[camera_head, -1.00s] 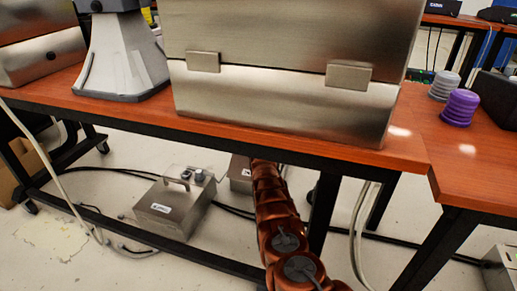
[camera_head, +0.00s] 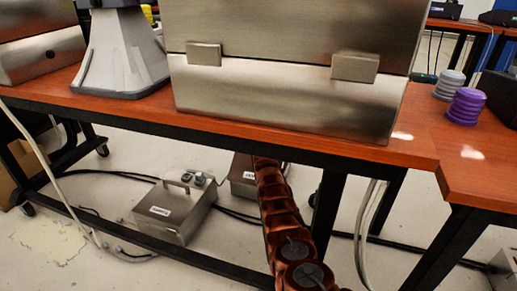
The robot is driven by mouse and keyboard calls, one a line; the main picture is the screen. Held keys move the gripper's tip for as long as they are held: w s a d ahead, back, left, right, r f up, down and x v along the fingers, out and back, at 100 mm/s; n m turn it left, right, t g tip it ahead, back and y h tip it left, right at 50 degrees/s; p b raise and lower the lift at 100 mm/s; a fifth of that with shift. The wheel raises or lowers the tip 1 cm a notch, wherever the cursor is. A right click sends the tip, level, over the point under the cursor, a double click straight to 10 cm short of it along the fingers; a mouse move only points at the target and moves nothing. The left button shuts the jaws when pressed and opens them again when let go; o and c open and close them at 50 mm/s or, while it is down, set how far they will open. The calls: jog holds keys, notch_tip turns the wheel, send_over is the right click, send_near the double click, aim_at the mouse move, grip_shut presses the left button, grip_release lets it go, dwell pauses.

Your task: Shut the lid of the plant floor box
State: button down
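Which box is the plant floor box I cannot tell, since the labels are too small to read. A steel box (camera_head: 172,212) with a small white label, a handle and knobs on top stands on the floor under the table. A second steel box (camera_head: 240,170) behind it is partly hidden by my copper-red arm and the table. A large steel box (camera_head: 290,98) with two hinge-like blocks stands on the table; its top is cut off by the frame. My arm runs down beneath the table edge, and my gripper is not visible.
The orange-red table (camera_head: 420,150) with black legs and a low crossbar spans the view. A grey stand (camera_head: 120,55), a purple ribbed knob (camera_head: 465,106) and a grey one (camera_head: 449,86) are on the tabletops. Black cables (camera_head: 235,213) lie on the floor.

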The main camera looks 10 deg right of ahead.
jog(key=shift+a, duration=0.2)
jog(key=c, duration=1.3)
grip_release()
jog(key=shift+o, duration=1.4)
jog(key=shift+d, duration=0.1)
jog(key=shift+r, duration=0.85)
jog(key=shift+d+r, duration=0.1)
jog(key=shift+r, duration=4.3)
